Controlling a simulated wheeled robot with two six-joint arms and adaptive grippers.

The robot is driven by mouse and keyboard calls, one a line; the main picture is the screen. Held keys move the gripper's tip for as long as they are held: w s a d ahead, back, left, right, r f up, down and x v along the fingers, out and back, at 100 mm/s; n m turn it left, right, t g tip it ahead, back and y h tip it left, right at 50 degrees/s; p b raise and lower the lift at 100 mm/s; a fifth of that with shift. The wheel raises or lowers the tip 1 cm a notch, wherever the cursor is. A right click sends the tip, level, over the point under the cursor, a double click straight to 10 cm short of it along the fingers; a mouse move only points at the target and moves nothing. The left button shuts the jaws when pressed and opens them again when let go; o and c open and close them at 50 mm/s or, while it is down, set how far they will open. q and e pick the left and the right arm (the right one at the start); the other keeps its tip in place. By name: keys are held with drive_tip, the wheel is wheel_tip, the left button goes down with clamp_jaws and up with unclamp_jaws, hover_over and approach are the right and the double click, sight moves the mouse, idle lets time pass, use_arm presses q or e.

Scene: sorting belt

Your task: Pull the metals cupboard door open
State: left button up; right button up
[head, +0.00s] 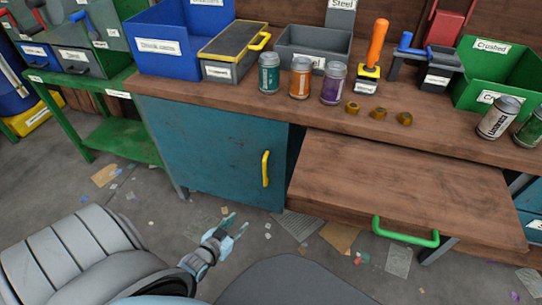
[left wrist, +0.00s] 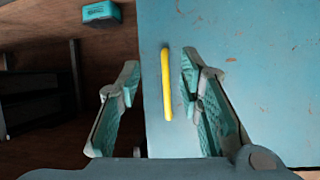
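The blue cupboard door (head: 215,160) stands under the left part of the workbench and looks shut. I see no readable label on it. Its upright yellow handle (head: 265,168) is near the door's right edge. My left gripper (head: 236,226) is open, low in front of the door and to the left of the handle in the head view. In the left wrist view the yellow handle (left wrist: 166,84) shows between the two spread fingers, with the door (left wrist: 255,60) behind. The gripper looks empty and I cannot tell its distance to the handle. My right gripper is not in view.
A wooden drawer or board (head: 400,190) with a green handle (head: 405,233) juts out right of the door. Cans and bins stand on the workbench (head: 225,107). A green table (head: 115,120) stands left. Paper scraps litter the floor. A teal block (left wrist: 100,12) shows in the wrist view.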

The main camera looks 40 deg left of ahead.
use_arm(q)
drive_tip(key=w+a+r+t+b, duration=0.2)
drive_tip(key=w+t+b, duration=0.1)
drive_tip(key=w, duration=0.2)
drive_tip(key=t+b, duration=0.1)
drive_tip(key=t, duration=0.2)
approach(264, 166)
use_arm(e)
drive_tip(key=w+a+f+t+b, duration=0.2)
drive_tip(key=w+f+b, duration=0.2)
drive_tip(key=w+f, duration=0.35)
use_arm(q)
drive_tip(key=shift+g, duration=0.3)
drive_tip(key=w+b, duration=0.1)
drive_tip(key=w, duration=0.2)
drive_tip(key=w+a+b, duration=0.1)
drive_tip(key=w, duration=0.3)
drive_tip(key=w+b, duration=0.1)
drive_tip(key=w, duration=0.2)
drive_tip(key=shift+w+a+r, duration=0.15)
drive_tip(key=shift+w+a, duration=0.15)
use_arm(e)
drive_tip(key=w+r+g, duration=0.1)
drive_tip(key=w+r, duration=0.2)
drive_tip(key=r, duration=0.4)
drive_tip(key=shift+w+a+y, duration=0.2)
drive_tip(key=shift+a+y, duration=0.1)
use_arm(q)
drive_tip(key=shift+c, duration=0.6)
clamp_jaws()
